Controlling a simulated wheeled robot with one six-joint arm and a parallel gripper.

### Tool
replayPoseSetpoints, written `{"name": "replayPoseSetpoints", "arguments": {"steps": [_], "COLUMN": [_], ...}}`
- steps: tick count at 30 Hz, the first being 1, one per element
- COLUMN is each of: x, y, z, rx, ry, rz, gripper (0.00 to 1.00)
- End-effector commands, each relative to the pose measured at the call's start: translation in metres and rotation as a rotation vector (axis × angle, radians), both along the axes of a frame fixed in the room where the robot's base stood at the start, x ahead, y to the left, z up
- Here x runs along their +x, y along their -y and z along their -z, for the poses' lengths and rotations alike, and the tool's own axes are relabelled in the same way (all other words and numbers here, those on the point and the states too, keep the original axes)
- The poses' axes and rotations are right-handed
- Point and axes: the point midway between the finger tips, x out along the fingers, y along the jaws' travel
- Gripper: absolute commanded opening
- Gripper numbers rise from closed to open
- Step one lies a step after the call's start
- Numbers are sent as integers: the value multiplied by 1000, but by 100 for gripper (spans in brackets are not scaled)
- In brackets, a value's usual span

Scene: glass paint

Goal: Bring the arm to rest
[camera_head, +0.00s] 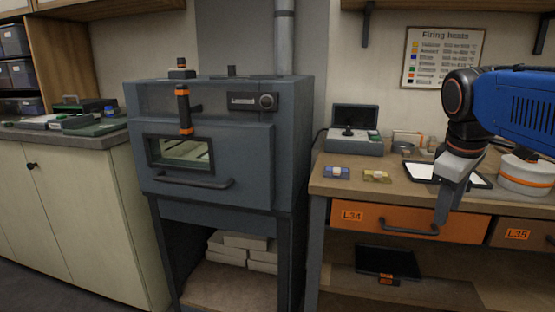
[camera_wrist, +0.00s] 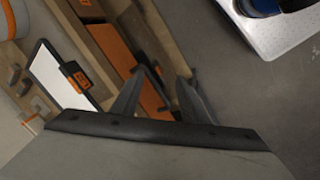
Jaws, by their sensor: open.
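My blue arm (camera_head: 520,108) reaches in from the right edge in the head view. My gripper (camera_head: 443,215) points down in front of the workbench and its orange drawer front. Behind the fingers are the drawer fronts and part of the floor. I cannot tell from these frames whether a finger touches the bench edge or drawer handle.
The orange drawer L34 (camera_head: 365,220) is shut. A grey kiln (camera_head: 222,200) stands left, its door shut.

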Motion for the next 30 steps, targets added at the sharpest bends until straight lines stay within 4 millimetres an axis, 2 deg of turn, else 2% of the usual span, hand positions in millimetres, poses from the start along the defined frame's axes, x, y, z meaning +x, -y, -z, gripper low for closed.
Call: {"name": "replayPoseSetpoints", "arguments": {"steps": [1,9,12,16,21,27,28,29,30], "x": [-15,-79,-100,-120,-131,-132,-132,-132,-132], "y": [-9,-50,-61,-71,-77,-77,-77,-77,-77], "z": [16,103,135,166,185,186,186,186,186], "rx": [26,200,263,327,367,372,372,372,372], "ry": [24,147,179,207,223,223,223,223,223], "rz": [39,290,378,468,524,532,532,532,532], "gripper": [40,40,40,40,40,40,38,31,31]}}
